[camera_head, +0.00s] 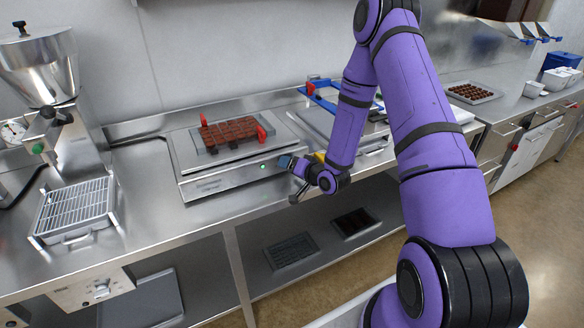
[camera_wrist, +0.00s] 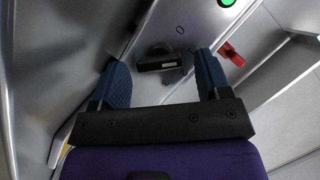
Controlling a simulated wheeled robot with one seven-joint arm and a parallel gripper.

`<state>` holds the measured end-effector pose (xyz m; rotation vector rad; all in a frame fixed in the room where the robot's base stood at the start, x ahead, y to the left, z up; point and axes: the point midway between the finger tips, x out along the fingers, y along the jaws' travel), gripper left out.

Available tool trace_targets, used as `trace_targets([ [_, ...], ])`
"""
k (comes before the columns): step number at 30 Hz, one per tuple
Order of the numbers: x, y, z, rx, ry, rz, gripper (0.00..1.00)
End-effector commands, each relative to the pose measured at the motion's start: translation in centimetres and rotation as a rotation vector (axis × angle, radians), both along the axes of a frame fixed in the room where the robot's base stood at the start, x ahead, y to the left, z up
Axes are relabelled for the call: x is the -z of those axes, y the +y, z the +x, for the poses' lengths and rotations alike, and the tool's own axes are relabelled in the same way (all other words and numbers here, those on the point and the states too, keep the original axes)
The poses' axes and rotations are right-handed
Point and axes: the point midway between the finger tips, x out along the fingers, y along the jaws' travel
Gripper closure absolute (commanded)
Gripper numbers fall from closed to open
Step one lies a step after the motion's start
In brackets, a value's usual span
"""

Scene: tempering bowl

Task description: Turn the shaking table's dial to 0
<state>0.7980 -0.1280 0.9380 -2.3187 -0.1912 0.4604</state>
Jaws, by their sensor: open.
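The shaking table (camera_head: 222,185) is a low steel box on the counter, with a mould of brown chocolates (camera_head: 232,134) held on top by red clamps. My gripper (camera_head: 287,162) is at the right end of its front face. In the wrist view, my gripper (camera_wrist: 162,68) has its two blue fingers spread apart. The black dial (camera_wrist: 160,64) sits on the steel face between the fingertips, with a visible gap on either side. The dial is hidden behind my gripper in the head view.
A green light (camera_wrist: 227,2) glows on the panel, also seen in the head view (camera_head: 263,167). A steel machine (camera_head: 45,85) and a wire rack (camera_head: 75,207) stand at left.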

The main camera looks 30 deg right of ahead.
Motion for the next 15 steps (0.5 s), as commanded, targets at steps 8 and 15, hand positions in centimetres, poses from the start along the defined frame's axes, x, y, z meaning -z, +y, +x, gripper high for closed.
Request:
trace_targets([
  [8, 0.01, -0.01, -0.03, 0.0, 0.0, 0.0, 0.62],
  [15, -0.01, -0.01, -0.05, 0.0, 0.001, -0.004, 0.79],
])
